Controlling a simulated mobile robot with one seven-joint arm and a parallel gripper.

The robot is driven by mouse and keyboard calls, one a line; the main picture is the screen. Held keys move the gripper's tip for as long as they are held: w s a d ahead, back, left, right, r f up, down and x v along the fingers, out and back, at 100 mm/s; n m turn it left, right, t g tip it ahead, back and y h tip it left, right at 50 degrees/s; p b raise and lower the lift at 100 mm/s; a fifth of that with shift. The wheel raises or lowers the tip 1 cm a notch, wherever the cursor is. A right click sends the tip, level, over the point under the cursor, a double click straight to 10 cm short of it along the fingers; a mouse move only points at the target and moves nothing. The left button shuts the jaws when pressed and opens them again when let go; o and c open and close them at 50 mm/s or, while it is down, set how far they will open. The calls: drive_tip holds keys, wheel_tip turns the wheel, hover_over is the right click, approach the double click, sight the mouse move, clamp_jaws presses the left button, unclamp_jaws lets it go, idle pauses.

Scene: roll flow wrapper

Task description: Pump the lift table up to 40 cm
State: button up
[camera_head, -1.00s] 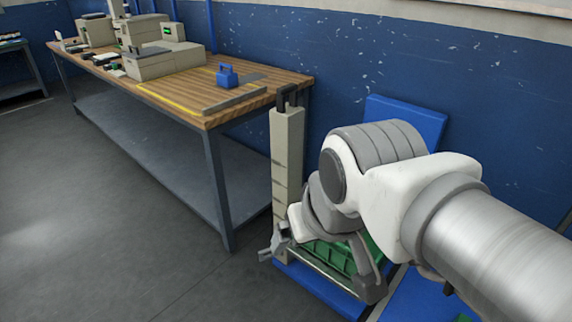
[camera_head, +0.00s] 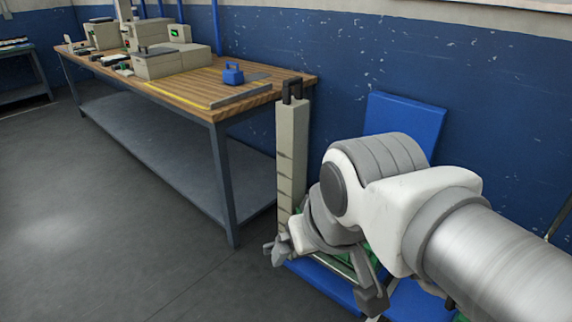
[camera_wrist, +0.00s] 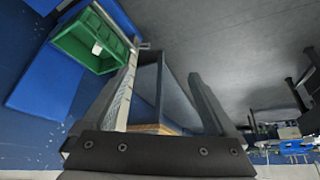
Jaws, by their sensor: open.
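The lift table shows in the head view as a tall beige mast (camera_head: 291,150) with a black handle (camera_head: 291,90) on top and a blue base (camera_head: 318,285) on the floor. Dark marks cross the mast; no height reading is legible. A green crate (camera_wrist: 80,42) on it is mostly behind my arm in the head view. My gripper (camera_head: 276,251) is low beside the mast's foot, open and empty. In the wrist view the fingers of my gripper (camera_wrist: 155,100) are spread, with the mast (camera_wrist: 124,92) by the left finger. I cannot make out the pump lever.
A wooden-topped workbench (camera_head: 190,90) stands left of the mast, with a blue weight-like block (camera_head: 232,73) and machines on it. Its front leg (camera_head: 224,185) is near my gripper. A blue panel (camera_head: 405,122) leans at the wall. The floor (camera_head: 110,240) at left is clear.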

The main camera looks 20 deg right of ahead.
clamp_jaws()
idle(0.3)
idle(1.3)
